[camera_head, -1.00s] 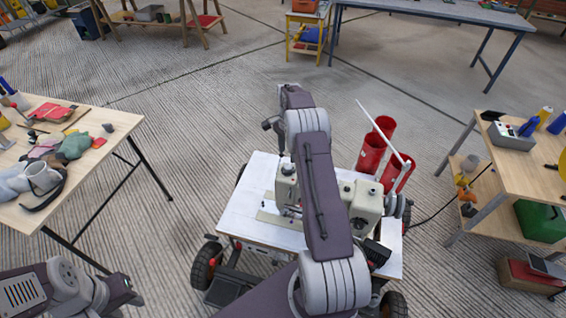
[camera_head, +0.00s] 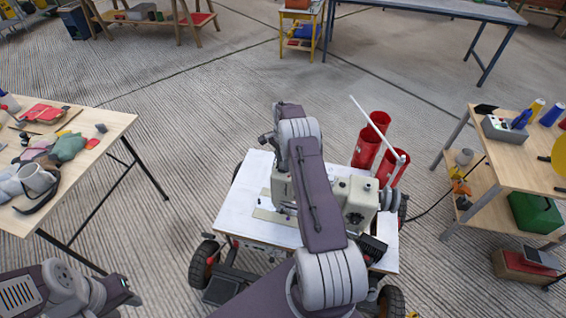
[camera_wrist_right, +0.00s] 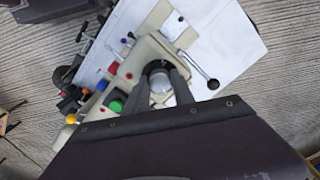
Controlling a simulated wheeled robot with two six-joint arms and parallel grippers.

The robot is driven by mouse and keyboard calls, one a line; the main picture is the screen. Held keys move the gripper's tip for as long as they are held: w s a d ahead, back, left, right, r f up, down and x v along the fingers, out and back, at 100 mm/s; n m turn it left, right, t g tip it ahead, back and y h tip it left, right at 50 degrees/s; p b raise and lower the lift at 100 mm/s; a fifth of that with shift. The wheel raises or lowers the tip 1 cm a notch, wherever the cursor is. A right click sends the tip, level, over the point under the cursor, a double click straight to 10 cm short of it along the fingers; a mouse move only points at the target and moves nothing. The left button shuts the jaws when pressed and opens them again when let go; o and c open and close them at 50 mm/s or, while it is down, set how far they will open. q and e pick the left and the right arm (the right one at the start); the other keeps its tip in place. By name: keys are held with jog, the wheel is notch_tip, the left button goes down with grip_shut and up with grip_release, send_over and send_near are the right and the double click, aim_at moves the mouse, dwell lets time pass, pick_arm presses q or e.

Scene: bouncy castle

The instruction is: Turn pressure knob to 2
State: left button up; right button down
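A cream sewing machine (camera_head: 358,197) stands on a white-topped wheeled cart (camera_head: 236,205); it also shows in the right wrist view (camera_wrist_right: 142,52). My right arm crosses in front of it in the head view and hides its middle. In the right wrist view, my right gripper (camera_wrist_right: 158,70) has its two dark fingers apart, either side of a pale round knob-like part (camera_wrist_right: 160,86) on the machine. I cannot tell whether they touch it. No scale or number is readable. My left gripper (camera_head: 125,291) is at the lower left, away from the cart; its fingers are unclear.
Red tubes (camera_head: 367,148) and a white rod (camera_head: 375,125) stand at the cart's back right. Small coloured knobs, including a green one (camera_wrist_right: 116,106), are left of the fingers. Wooden tables stand at left (camera_head: 112,128) and right (camera_head: 520,160). Open floor lies between.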

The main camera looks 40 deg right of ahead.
jog(key=n, duration=0.3)
jog(key=shift+b, duration=0.35)
jog(key=n, duration=0.4)
jog(key=shift+n, duration=0.4)
jog(key=n, duration=0.4)
jog(key=shift+n+b, duration=0.3)
jog(key=shift+n, duration=1.8)
jog(key=c, duration=1.1)
grip_release()
jog(key=shift+o, duration=0.2)
